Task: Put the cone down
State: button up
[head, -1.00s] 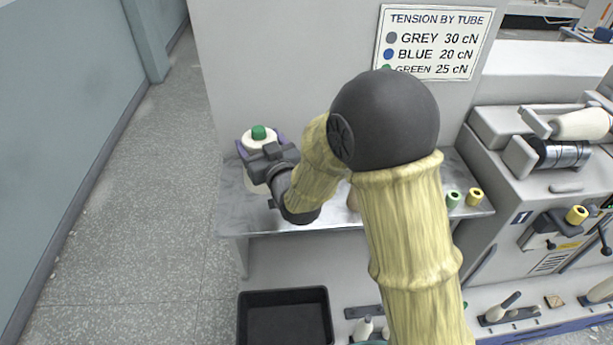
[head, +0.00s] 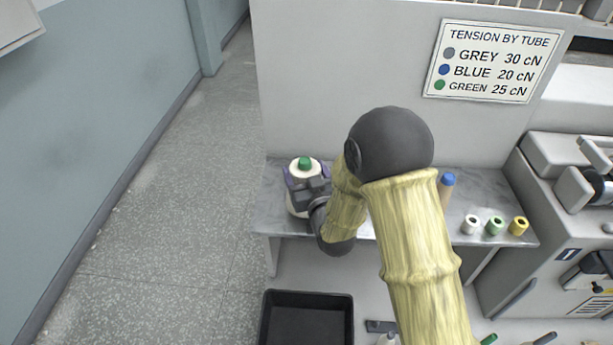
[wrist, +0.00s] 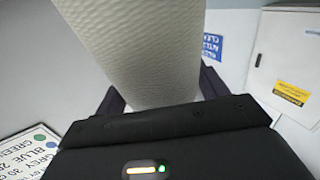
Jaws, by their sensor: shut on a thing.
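The cone (head: 299,207) is a white yarn package with a green tube tip, upright at the left end of the grey shelf (head: 272,215). My gripper (head: 304,178) is shut on it, with a purple finger on each side. The cone's base looks at or just above the shelf top; I cannot tell if it touches. In the wrist view the cone (wrist: 145,50) fills the upper middle between the dark fingers, and its ends are out of frame.
A blue-tipped tube (head: 447,185) and small white (head: 470,225), green (head: 494,226) and yellow (head: 518,226) tubes stand on the shelf's right. A black bin (head: 308,297) is below. A tension sign (head: 492,62) hangs on the panel. Floor at left is clear.

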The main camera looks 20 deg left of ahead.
jog(key=shift+d+f, duration=0.1)
jog(key=shift+f, duration=0.7)
jog(key=o, duration=1.6)
jog(key=v, duration=0.9)
jog(key=shift+s+d+r+p, duration=0.1)
jog(key=shift+s+d+p, duration=0.05)
jog(key=shift+p, duration=0.45)
